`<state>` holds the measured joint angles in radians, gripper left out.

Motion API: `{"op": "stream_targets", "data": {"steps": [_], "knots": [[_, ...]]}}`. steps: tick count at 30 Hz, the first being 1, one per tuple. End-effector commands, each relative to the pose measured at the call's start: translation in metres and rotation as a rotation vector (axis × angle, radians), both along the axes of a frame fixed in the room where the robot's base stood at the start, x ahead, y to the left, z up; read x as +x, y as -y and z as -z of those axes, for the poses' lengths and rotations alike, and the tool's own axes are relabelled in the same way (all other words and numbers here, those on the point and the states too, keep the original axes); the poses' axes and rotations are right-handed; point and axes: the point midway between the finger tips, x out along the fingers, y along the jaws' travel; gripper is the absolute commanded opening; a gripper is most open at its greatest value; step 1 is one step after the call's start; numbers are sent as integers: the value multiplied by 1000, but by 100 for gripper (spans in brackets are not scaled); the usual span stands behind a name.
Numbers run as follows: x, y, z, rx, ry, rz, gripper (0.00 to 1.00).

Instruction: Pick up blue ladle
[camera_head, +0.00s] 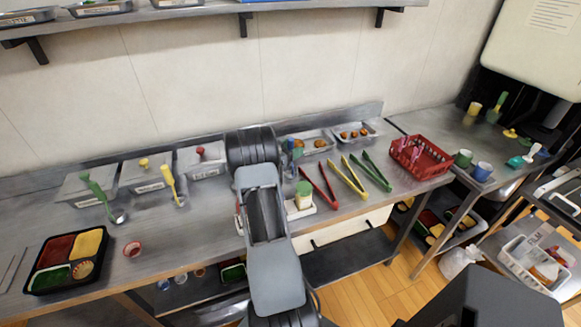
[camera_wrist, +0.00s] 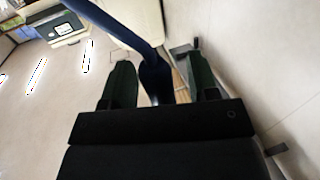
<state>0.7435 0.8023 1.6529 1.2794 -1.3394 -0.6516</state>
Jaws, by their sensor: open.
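The blue ladle shows in the wrist view as a long dark blue handle (camera_wrist: 118,24). It runs from the top left down into the gap between my fingers, closer to the left finger; I cannot tell whether it touches either one. My gripper (camera_wrist: 160,62) is open around this handle. In the head view a small blue piece (camera_head: 298,144) shows just right of my arm, above the counter; most of the ladle and my gripper are hidden behind the arm there.
On the counter, a green ladle (camera_head: 97,188) and a yellow ladle (camera_head: 171,183) stand by lidded containers at left. Red tongs (camera_head: 321,187), yellow tongs (camera_head: 353,178) and green tongs (camera_head: 371,172) lie right of my arm. A red basket (camera_head: 432,168) and bento tray (camera_head: 38,287) flank them.

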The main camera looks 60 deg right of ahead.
Motion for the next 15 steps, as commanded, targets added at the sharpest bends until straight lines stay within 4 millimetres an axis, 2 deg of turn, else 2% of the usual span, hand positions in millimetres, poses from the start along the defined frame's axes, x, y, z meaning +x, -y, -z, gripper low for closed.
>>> {"op": "stream_targets", "data": {"steps": [3,11,15], "knots": [[-3,7,0,0,0,2,54],[-4,9,0,0,-1,0,54],[-4,9,0,0,-1,0,42]]}}
